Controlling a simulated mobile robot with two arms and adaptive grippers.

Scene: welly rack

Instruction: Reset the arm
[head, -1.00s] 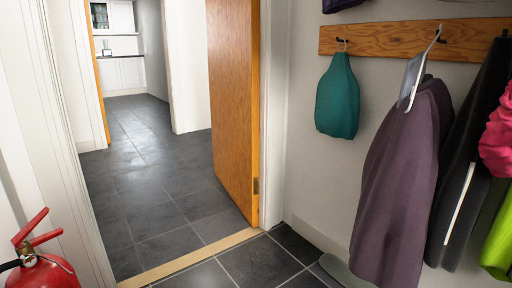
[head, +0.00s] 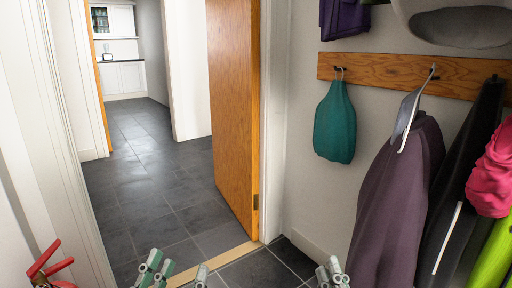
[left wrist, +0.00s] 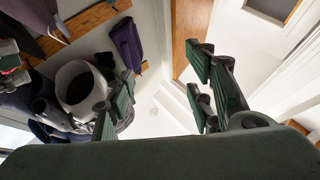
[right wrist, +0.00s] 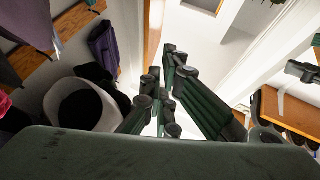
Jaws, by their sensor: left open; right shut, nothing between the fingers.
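My left gripper (head: 176,272) shows at the bottom edge of the head view, in front of the doorway's wooden threshold. Its green and grey fingers are apart with nothing between them. In the left wrist view its two fingers (left wrist: 160,100) stand wide apart. My right gripper (head: 330,272) shows at the bottom edge of the head view, right of the left one, over the dark tiles. Its fingers are close together and hold nothing. In the right wrist view its fingers (right wrist: 170,95) come together at the tips. The rest of both arms is out of the head view.
An orange wooden door (head: 232,110) stands open into a tiled hall. A coat rail (head: 400,72) on the right carries a teal bag (head: 335,120), a purple coat (head: 390,205) and other clothes. A red fire extinguisher (head: 50,268) is at lower left. The hall floor (head: 145,180) is clear.

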